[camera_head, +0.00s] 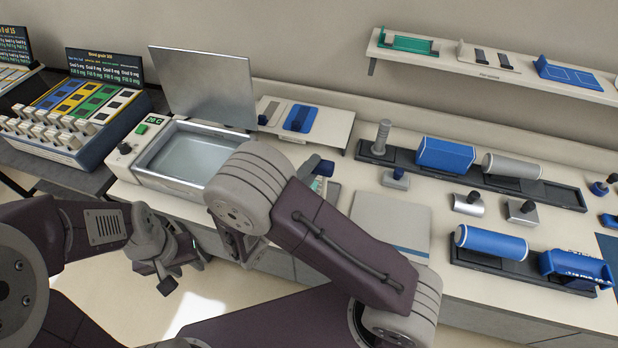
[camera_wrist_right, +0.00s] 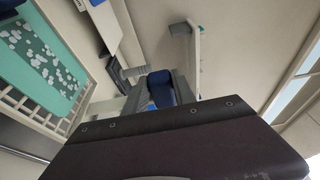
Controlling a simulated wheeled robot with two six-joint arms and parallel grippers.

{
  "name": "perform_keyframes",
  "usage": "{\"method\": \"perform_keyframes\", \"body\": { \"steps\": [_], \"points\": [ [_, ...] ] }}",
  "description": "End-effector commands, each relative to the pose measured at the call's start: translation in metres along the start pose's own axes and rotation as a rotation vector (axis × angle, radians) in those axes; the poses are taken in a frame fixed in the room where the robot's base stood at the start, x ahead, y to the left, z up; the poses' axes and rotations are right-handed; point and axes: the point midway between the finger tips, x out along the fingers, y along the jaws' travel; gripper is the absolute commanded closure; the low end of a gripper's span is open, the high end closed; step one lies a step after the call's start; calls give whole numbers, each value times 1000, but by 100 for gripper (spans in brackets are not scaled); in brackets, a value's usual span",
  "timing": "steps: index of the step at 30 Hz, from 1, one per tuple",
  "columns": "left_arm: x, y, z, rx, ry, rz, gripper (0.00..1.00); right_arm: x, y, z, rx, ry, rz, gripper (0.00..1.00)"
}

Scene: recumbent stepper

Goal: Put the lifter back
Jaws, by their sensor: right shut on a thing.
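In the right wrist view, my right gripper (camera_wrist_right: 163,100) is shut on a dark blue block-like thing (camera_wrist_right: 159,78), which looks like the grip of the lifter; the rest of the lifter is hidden. A dark blue end (camera_head: 323,167) shows just past that arm, above the bench. My left gripper (camera_head: 160,272) hangs low in front of the bench, apart from everything; its finger gap is not clear.
A water bath (camera_head: 140,165) with a raised metal lid stands at the left. A grey flat-topped box (camera_head: 391,222) lies right of my arm. Dark racks with blue and grey rollers fill the right side. A wall shelf (camera_head: 520,78) hangs above. A teal, white-flecked surface (camera_wrist_right: 45,62) lies left in the wrist view.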

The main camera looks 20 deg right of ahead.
Motion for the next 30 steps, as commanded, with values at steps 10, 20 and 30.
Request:
{"method": "perform_keyframes", "body": {
  "steps": [10, 20, 30],
  "points": [
    [2, 0, 0, 0, 0, 0, 64, 12, 24, 12, -4, -1, -1, 100],
    [2, 0, 0, 0, 0, 0, 64, 12, 50, 12, 1, -1, -1, 100],
    [3, 0, 0, 0, 0, 0, 64, 12, 53, 12, 0, -1, 0, 47]
  ]
}}
